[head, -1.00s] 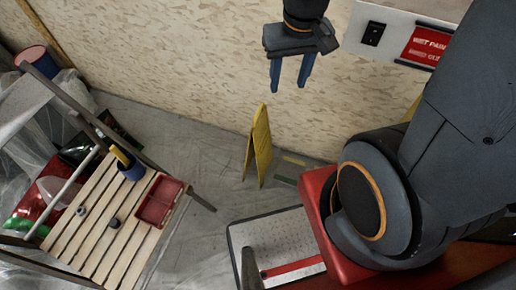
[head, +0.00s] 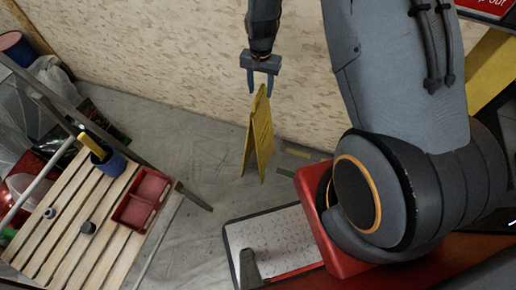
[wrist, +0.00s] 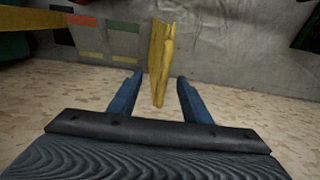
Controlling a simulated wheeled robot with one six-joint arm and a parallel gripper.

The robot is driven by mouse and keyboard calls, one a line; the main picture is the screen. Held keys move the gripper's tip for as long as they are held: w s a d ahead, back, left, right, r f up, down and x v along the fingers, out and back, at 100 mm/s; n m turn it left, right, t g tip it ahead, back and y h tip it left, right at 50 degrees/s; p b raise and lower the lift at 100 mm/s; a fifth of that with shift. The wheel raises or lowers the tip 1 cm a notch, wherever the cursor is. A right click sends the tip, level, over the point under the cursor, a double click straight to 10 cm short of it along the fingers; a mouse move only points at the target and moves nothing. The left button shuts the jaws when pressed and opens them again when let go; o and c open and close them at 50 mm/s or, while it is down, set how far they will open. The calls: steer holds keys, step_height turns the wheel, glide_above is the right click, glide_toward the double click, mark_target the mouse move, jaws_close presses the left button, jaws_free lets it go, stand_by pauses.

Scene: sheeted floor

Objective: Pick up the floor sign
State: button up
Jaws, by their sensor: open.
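The yellow floor sign (head: 259,135) stands folded in an A-shape on the sheeted floor, close to the wall. My gripper (head: 262,88) is open, with its two blue fingers pointing down around or just above the sign's top edge in the head view. In the wrist view the sign (wrist: 161,58) shows edge-on, its near end between the open fingers of my gripper (wrist: 160,95). A gap shows on both sides of it, and I cannot tell that either finger touches it.
A slatted wooden bench (head: 70,215) at the left holds a red tray (head: 141,198) and a blue cup (head: 108,160). A speckled wall (head: 180,60) runs behind the sign. Open floor (head: 195,165) lies between bench and sign.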

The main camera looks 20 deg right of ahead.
mark_target(259, 104)
steer(key=shift+w+f, duration=0.2)
steer(key=shift+f, duration=0.95)
steer(key=shift+w+a+f+p, duration=0.1)
steer(key=shift+f+p, duration=0.05)
steer(key=shift+f, duration=1.65)
steer(key=shift+a+f+p, duration=0.1)
steer(key=shift+f+p, duration=0.05)
steer(key=shift+f, duration=1.65)
jaws_close()
steer(key=shift+r, duration=0.1)
